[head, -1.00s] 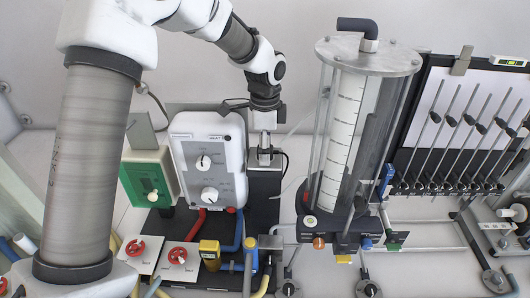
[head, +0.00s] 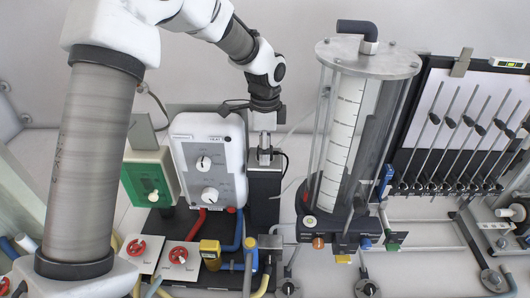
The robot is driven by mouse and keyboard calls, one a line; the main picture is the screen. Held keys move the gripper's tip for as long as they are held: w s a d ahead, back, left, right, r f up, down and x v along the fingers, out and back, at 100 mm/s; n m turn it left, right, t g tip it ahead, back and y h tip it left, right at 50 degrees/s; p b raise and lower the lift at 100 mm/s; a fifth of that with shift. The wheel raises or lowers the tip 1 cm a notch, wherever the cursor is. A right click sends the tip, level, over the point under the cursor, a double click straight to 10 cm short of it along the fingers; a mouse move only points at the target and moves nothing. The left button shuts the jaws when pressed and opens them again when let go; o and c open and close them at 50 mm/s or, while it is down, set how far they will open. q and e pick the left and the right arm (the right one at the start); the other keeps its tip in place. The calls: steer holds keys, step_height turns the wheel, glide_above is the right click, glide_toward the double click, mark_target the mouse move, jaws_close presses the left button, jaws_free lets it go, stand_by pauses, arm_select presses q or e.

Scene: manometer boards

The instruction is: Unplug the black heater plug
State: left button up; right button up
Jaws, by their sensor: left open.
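My left gripper (head: 264,155) is open and points down over the top of a black post or box (head: 264,188), right of the white control unit. A black cable (head: 286,160) curves out just right of the fingers. The black heater plug itself cannot be made out clearly; the gripper covers the spot where this cable ends. I cannot tell whether the fingers are around it or just above it. My right gripper is not in view.
The white control unit (head: 208,160) with two knobs stands close left of the gripper. A tall clear cylinder with a scale (head: 345,140) stands to the right. A green-fronted box (head: 146,182), red-knob plates (head: 180,257) and coloured hoses crowd the left and front.

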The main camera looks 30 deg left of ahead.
arm_select(q)
steer(key=shift+s+d, duration=0.1)
steer(key=shift+s, duration=0.05)
jaws_close()
steer(key=shift+r, duration=0.15)
steer(key=shift+r, duration=2.85)
